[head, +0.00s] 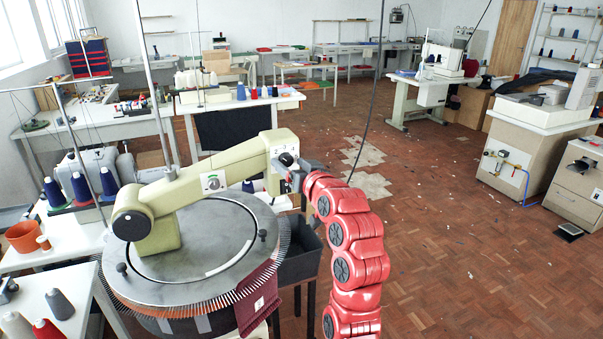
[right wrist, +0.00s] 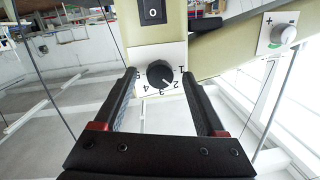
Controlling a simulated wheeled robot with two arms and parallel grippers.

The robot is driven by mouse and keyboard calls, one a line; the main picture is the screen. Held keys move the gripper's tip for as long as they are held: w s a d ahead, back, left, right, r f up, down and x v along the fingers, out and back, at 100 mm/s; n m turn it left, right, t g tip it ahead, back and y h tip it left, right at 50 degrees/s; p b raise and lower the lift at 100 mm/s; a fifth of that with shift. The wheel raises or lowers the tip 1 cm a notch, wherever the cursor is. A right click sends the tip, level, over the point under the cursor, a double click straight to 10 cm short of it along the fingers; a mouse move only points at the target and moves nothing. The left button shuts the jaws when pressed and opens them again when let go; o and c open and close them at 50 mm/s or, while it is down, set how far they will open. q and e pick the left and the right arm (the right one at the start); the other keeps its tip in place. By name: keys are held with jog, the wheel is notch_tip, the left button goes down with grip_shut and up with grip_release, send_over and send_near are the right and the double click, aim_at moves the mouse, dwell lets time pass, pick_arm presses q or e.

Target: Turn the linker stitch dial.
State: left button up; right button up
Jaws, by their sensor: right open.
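The stitch dial (right wrist: 160,74) is a round black knob on a white plate with numbers around it, on the cream head of the linker. The number its pointer marks is too small to tell surely. My right gripper (right wrist: 159,80) is open, its two black fingers on either side of the dial in the right wrist view, with a gap at each side. My left gripper is not in view.
A black rocker switch (right wrist: 152,11) sits beside the dial plate. A second, pale dial (right wrist: 284,34) with a plus sign is on the linker's arm. Below is the round grey linker plate (head: 195,245), ringed with points, with maroon knit (head: 259,301) hanging. Open parquet lies to the right.

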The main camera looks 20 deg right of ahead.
jog(key=s+d+r+b, duration=0.1)
jog(key=s+d+b, duration=0.1)
jog(key=s+b, duration=1)
jog(key=s, duration=0.5)
jog(key=shift+r, duration=0.2)
